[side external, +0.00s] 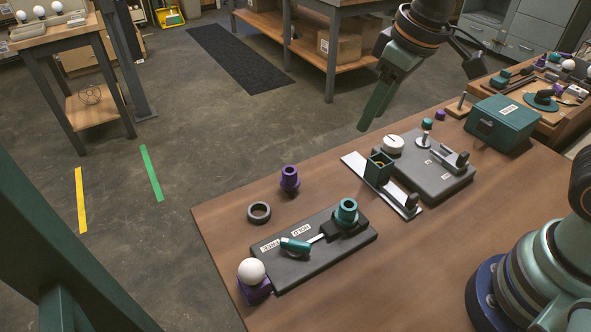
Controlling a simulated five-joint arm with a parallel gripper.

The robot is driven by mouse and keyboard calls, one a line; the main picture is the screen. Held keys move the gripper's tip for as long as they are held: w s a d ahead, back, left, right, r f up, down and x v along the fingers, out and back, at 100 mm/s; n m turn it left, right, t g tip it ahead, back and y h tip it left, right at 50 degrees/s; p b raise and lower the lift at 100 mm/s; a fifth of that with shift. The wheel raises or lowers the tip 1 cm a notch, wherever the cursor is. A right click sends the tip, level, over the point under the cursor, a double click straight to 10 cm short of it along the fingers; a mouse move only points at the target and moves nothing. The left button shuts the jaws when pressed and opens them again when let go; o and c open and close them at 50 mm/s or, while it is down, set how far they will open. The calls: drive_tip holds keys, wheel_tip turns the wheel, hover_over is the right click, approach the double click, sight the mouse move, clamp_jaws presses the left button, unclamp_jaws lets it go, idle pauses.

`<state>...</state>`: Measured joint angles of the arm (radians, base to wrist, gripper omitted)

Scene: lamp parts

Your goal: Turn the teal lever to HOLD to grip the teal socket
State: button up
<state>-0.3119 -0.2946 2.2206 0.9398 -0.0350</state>
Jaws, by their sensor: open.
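The teal lever (295,245) lies on a dark grey base plate (320,258) near the table's front left. Its handle points left, toward the FREE label (270,246). The HOLD label (299,229) is just behind the handle. The teal socket (346,208) stands upright in a black holder (352,226) at the plate's right end. My gripper (422,98) is wide open and empty, high above the table's back edge, well apart from the lever.
A white ball (251,271) on a purple block is left of the plate. A dark ring (259,212) and purple part (290,179) stand behind it. A green box-shaped fixture (380,167), another grey plate (424,165) and a teal box (503,122) are to the right. The front table is clear.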

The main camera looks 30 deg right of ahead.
drive_tip(key=a+f+n+g, duration=0.25)
drive_tip(key=a+f, duration=0.25)
drive_tip(key=a, duration=0.5)
drive_tip(key=n+h, duration=0.1)
drive_tip(key=n, duration=0.2)
approach(295, 243)
drive_tip(key=shift+m+g, duration=0.25)
drive_tip(key=f, duration=0.8)
drive_tip(key=shift+w+f, duration=0.2)
drive_tip(key=shift+f, duration=0.15)
drive_tip(key=shift+c, duration=0.3)
clamp_jaws()
